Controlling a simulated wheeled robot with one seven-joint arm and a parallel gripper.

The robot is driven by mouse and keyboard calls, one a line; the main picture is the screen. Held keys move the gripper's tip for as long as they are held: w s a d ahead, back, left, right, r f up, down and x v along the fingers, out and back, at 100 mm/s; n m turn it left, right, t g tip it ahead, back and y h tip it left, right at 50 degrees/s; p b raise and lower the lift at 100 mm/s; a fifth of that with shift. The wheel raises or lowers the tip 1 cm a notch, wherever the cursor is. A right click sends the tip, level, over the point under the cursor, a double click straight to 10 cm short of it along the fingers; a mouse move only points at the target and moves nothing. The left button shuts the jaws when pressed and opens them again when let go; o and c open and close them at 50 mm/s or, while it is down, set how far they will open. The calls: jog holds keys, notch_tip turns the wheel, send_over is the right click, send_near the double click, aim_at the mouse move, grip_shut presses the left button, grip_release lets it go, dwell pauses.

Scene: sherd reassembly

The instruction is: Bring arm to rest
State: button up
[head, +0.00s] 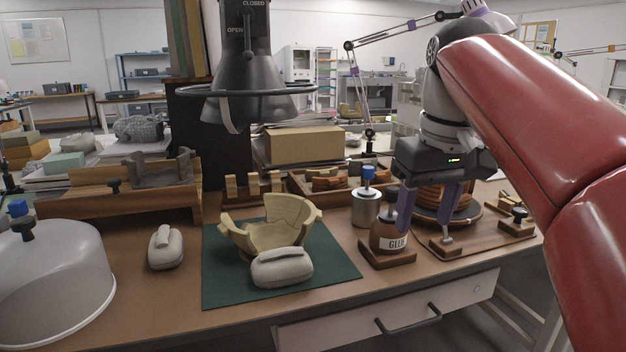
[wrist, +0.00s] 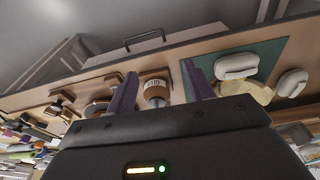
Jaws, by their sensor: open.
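My gripper (head: 427,208) hangs at the right of the workbench, its two purple fingers apart with nothing between them that I can see held. In the wrist view the gripper (wrist: 158,88) is open, with the glue bottle (wrist: 155,90) showing beyond the gap. I cannot tell the exact distance to it. My red arm reaches in from the right. A partly assembled cream bowl (head: 268,228) rests on the green mat (head: 225,290), with a grey sandbag (head: 282,268) against its front.
A second sandbag (head: 165,248) lies left of the mat. A clear dome (head: 50,285) stands at the far left. A metal can with a blue top (head: 367,205), a wooden sherd tray (head: 300,185) and an extraction hood (head: 245,90) crowd the bench. A drawer handle (head: 408,320) juts out in front.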

jog(key=s+f+m+t, duration=0.1)
jog(key=s+f+t, duration=0.1)
jog(key=s+f, duration=0.4)
jog(key=s+f+m+t, duration=0.1)
jog(key=s+f, duration=0.6)
jog(key=f, duration=1)
jog(key=shift+s+a+f+m+t, duration=0.2)
jog(key=shift+m+t, duration=0.2)
jog(key=shift+m, duration=0.2)
